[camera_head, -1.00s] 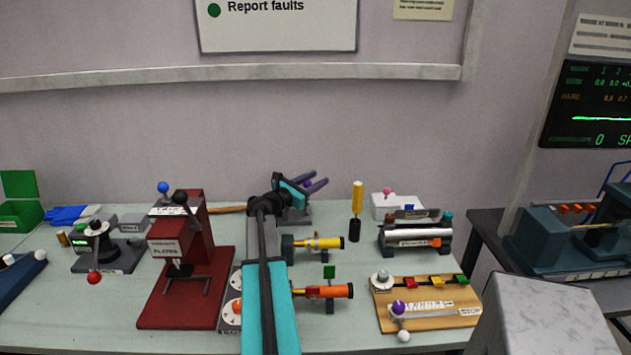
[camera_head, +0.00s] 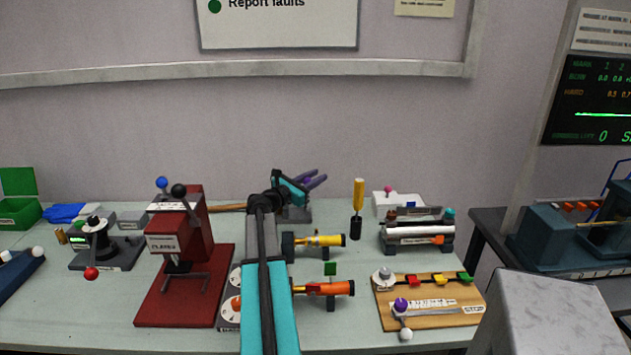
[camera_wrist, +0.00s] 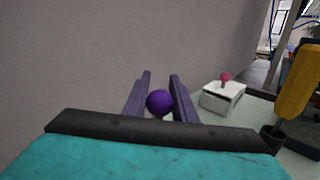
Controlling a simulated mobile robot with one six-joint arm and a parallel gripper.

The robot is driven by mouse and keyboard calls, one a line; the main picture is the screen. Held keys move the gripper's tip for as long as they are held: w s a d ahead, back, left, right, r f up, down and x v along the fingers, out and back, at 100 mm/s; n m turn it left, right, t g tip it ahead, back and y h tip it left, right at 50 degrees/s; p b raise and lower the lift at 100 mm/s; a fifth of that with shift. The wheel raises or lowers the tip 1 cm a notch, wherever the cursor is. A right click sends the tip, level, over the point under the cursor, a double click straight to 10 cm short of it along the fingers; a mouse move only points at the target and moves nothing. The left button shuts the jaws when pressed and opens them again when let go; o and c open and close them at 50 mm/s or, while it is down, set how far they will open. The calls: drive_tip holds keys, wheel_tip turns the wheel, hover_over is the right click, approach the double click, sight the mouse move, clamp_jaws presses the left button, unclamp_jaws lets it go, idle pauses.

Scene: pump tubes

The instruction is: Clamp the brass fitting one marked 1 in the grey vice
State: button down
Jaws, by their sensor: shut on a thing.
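My gripper (camera_head: 316,181), with purple fingers, is over the back of the bench. In the wrist view my gripper (camera_wrist: 161,90) has its fingers on either side of a purple ball (camera_wrist: 159,103) and is shut on it. What the ball is fixed to is hidden. A grey block (camera_head: 300,215) shows partly below my gripper; it may be the grey vice, but my arm hides most of it. A small brass-coloured cylinder (camera_head: 61,235) stands at the far left of the bench. I cannot read any mark 1 on it.
A yellow-handled tool (camera_head: 358,195) stands upright right of my gripper. A white box with a pink knob (camera_head: 388,189) is beyond it. A red press (camera_head: 178,245) stands left of my arm.

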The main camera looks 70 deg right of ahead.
drive_tip(key=c, duration=1.5)
unclamp_jaws()
drive_tip(key=shift+o, duration=0.2)
drive_tip(key=shift+a, duration=0.1)
drive_tip(key=b+v, duration=0.3)
drive_tip(key=v, duration=1)
drive_tip(key=shift+a, duration=0.35)
drive_tip(key=shift+w, duration=0.15)
